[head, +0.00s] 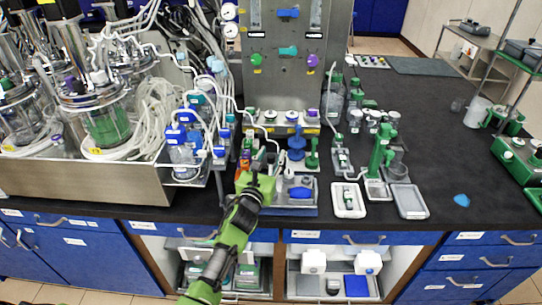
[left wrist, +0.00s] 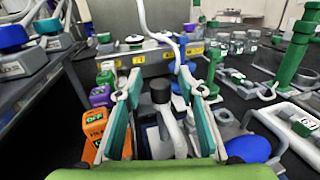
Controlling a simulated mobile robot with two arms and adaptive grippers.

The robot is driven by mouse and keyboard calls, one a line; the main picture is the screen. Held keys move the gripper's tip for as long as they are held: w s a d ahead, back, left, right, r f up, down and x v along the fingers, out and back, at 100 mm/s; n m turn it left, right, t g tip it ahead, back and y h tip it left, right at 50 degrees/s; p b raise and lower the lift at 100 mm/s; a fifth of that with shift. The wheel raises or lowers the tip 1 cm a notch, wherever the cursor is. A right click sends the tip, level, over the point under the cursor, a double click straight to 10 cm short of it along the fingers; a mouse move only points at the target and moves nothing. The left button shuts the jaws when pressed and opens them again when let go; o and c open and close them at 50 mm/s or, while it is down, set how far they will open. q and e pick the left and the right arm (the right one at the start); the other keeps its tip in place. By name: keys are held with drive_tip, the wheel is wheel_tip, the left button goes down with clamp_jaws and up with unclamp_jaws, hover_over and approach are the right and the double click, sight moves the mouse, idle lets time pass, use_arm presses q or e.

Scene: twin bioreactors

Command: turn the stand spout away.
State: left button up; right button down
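My left gripper (head: 258,172) reaches over the front edge of the black bench, at the blue tray (head: 296,211). In the left wrist view its two teal fingers (left wrist: 160,100) are spread apart. Between them stands a grey upright piece with a black cap (left wrist: 160,92); it looks like a stand with a spout, but I cannot tell which way the spout points. I see no clear finger contact with it. In the head view the gripper mostly hides this piece. My right gripper is in neither view.
Orange and purple labelled blocks (left wrist: 95,125) stand close left of the fingers. A blue rounded object (left wrist: 248,149) lies close right. A tall green stand (head: 380,150) is farther right. A steel panel (head: 285,60) rises behind.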

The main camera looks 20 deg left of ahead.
use_arm(q)
clamp_jaws()
drive_tip(key=shift+r, duration=0.1)
